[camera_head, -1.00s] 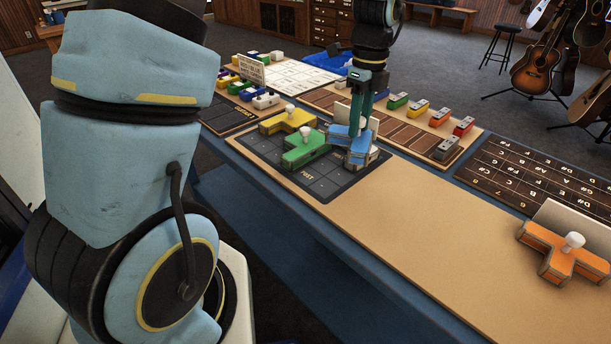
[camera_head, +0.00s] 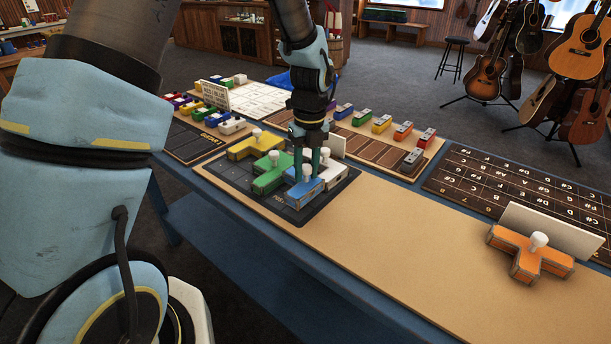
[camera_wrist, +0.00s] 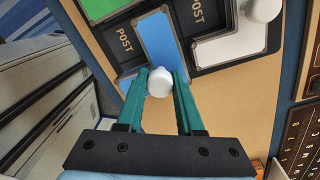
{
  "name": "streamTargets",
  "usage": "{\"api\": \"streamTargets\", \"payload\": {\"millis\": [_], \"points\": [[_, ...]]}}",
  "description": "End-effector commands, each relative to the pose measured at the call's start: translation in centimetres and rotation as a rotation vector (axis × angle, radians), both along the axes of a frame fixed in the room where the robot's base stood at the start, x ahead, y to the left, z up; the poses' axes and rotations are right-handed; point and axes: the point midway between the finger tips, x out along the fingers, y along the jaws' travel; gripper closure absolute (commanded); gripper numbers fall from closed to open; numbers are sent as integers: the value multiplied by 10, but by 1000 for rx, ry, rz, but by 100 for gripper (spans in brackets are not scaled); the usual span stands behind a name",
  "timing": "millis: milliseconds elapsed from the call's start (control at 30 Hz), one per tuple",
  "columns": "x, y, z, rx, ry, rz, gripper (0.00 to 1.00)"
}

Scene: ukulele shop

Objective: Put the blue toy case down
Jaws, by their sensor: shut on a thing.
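A yellow case (camera_head: 240,152) is also on the board. An orange three-armed case (camera_head: 524,262) stands far right on the tan tabletop (camera_head: 390,255), which is clear between. Coloured blocks line a rack (camera_head: 372,150) behind. A chord board (camera_head: 510,190) lies right.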

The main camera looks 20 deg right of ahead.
Motion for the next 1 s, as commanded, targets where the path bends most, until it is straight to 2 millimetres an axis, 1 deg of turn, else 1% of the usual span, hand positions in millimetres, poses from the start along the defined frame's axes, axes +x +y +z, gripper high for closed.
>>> {"api": "streamTargets", "payload": {"millis": [33, 100, 200, 567, 600, 833, 1000], "points": [[-1, 0, -7, 4, 3, 0, 100], [0, 0, -16, 2, 2, 0, 100], [0, 0, -22, 1, 0, 0, 100], [0, 0, -27, 0, 0, 1, 100], [0, 0, -26, 0, 0, 2, 60], [0, 0, -25, 0, 0, 1, 34], [0, 0, -25, 0, 0, 1, 34]]}}
